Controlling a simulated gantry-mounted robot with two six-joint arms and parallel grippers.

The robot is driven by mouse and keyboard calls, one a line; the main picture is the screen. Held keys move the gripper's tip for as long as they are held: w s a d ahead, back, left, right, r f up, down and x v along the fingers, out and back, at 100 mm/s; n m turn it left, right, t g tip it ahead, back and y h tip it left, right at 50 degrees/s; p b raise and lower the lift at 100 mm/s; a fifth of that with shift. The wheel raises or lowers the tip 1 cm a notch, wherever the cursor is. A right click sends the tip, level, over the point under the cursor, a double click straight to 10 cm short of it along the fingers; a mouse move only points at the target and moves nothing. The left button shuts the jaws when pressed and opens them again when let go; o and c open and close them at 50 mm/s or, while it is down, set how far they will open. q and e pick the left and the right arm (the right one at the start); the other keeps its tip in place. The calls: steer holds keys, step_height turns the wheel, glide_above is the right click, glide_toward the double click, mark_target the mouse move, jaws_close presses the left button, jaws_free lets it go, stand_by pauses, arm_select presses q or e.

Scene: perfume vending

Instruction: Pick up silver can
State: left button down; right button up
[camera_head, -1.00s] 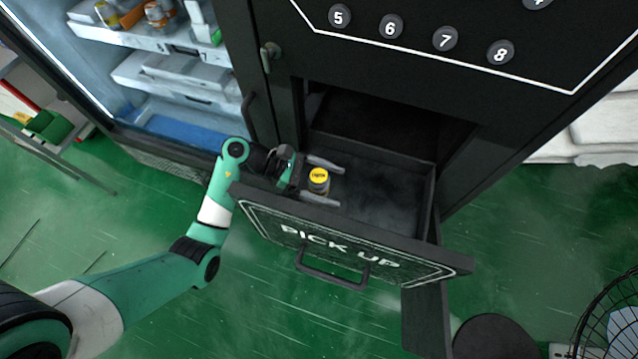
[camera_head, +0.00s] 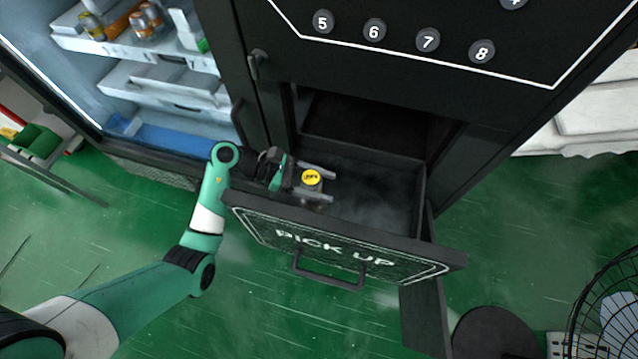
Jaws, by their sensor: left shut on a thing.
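Whether the can is clear of the drawer floor I cannot tell. My right gripper is not in view.
The drawer's front panel (camera_head: 340,245) with its handle stands at the near side. The black machine front with number buttons (camera_head: 427,40) rises behind. Lit shelves (camera_head: 165,85) with bottles are at upper left. A wire fan (camera_head: 608,310) is at lower right.

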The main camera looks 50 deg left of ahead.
arm_select(q)
step_height(320, 180, up, 9)
steer(key=p, duration=0.3)
steer(key=shift+p, duration=0.4)
steer(key=shift+r, duration=0.1)
